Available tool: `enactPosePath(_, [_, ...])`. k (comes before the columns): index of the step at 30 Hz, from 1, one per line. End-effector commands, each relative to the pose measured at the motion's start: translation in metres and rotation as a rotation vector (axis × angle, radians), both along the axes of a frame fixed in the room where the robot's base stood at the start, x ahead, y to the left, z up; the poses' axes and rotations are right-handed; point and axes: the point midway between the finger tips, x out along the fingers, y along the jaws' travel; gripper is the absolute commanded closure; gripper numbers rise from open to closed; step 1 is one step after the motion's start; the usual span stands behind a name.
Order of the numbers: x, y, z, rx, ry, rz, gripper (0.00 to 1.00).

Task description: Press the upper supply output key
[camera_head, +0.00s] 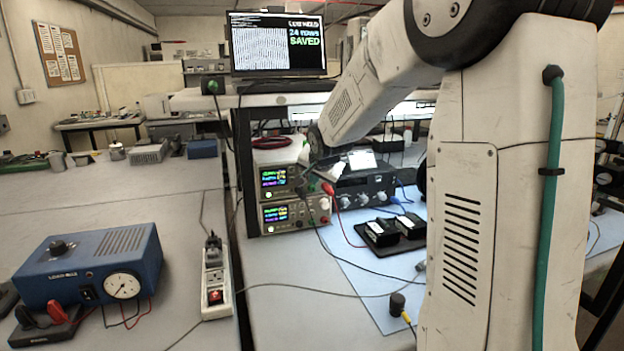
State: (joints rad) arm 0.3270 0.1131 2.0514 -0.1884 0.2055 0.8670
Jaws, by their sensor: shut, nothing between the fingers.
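Two bench power supplies stand stacked in the middle of the view. The upper supply (274,179) has a lit colour display, and its right side is partly hidden by my gripper. The lower supply (296,215) also has a lit display. My gripper (308,180) is small and dark in this view, shut and empty, in front of the upper supply's right side. I cannot tell whether it touches the panel.
A dark instrument with knobs (365,188) stands right of the supplies, with red and black leads in front. A blue load box (88,262) and power strip (215,283) are at left. A monitor (278,45) reads "SAVED".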

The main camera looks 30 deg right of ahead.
Motion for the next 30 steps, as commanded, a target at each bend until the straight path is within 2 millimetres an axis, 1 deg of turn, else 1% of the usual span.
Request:
enactPosePath(5, [-0.003,0.001,0.000,0.000,0.000,0.000,1.00])
enactPosePath(12, [-0.014,0.004,0.000,0.000,0.000,0.000,1.00])
enactPosePath(23, [-0.017,0.005,0.000,0.000,0.000,0.000,1.00])
enactPosePath(26, [-0.023,0.007,0.000,-0.001,-0.001,0.000,1.00])
enactPosePath(30, [-0.037,0.011,0.000,0.000,-0.001,0.000,1.00])
